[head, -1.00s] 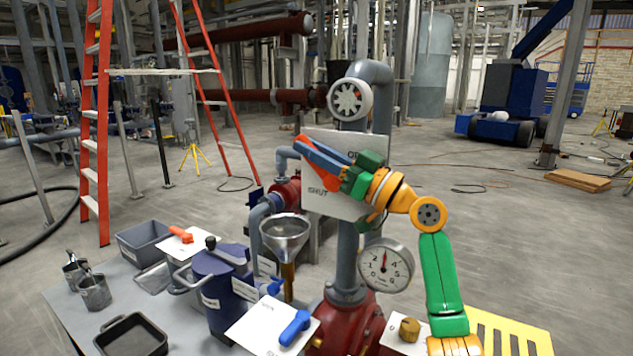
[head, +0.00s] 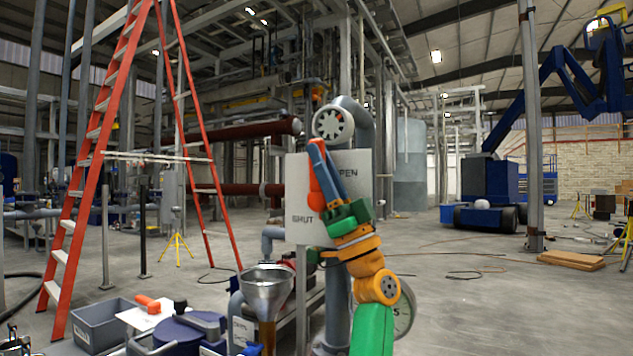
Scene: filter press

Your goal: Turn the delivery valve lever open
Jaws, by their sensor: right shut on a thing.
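The white sign plate (head: 300,170) of the delivery valve stands in the middle of the head view. It reads SHUT at its lower left and OPEN at its upper right. My right gripper (head: 337,192) is in front of the plate, shut on the valve lever (head: 319,160). A blue bar and an orange-red bar lie close together here. I cannot tell clearly which is lever and which is finger. They point up and slightly left, across the plate. The lever's pivot is hidden. My left gripper is out of view.
A funnel (head: 266,290) and a grey bin (head: 98,322) are at the lower left. A red ladder (head: 95,140) stands at the left.

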